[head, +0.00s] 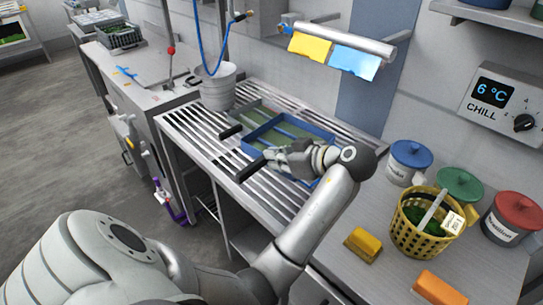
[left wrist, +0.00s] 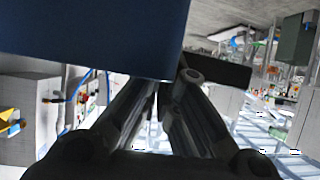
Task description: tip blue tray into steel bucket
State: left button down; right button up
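The blue tray (head: 249,150) sits on the slatted steel rack in the head view, with a dull greenish interior whose contents I cannot make out. Its black handle (head: 251,170) points toward the front left. My left gripper (head: 272,155) is at this handle end and covers part of the tray. In the left wrist view the tray's dark blue wall (left wrist: 90,35) fills the upper left. The fingers (left wrist: 165,88) come close together at the black handle (left wrist: 225,73) and appear shut on it. The steel bucket (head: 218,90) stands upright behind and left of the tray. My right gripper is not in view.
A grey-green tray (head: 246,114) lies right behind the blue tray. A blue hose (head: 203,45) hangs by the bucket. A yellow basket (head: 425,240), lidded tubs (head: 408,158) and yellow and orange blocks (head: 362,244) stand on the right. Rack slats in front left are bare.

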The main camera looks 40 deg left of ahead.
pick_arm(q)
jog(key=w+d+m+t, duration=0.1)
jog(key=t, duration=0.1)
jog(key=w+d+r+m+t, duration=0.1)
jog(key=m+t, duration=0.1)
jog(key=w+d+m+t+h, duration=0.1)
jog(key=d+m, duration=0.1)
jog(key=shift+w+r+t, duration=0.15)
jog(key=shift+r+t, duration=0.2)
jog(key=shift+t, duration=0.05)
jog(key=d+r+m+t+h, duration=0.6)
jog(key=d+r+m+h, duration=0.4)
jog(key=d+m, duration=0.3)
jog(key=shift+w+d+r+t+h, duration=0.25)
jog(key=shift+d+t+h, duration=0.15)
jog(key=shift+d+h, duration=0.2)
